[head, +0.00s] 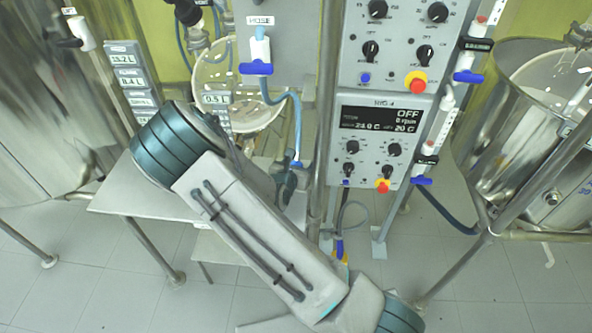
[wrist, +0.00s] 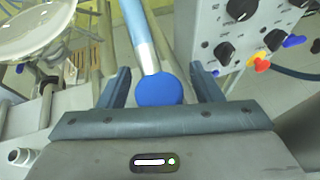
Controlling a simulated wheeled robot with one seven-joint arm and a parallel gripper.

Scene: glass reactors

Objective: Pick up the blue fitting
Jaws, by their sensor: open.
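The blue fitting (wrist: 158,90) is a round blue end on a pale metal sleeve at the bottom of a blue hose. In the wrist view it shows between the two fingers of my gripper (wrist: 161,76). The fingers are apart, with a visible gap on each side of the fitting. In the head view the fitting (head: 296,164) hangs at the lower end of the hose, left of the control panel. My gripper there (head: 287,181) is mostly hidden by my arm, close to the fitting.
The control panel (head: 372,143) with knobs and red buttons stands just right of the hose. A glass vessel (head: 240,85) is behind my arm. A steel table (head: 125,205) is at left, and a steel vessel (head: 510,150) is at right.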

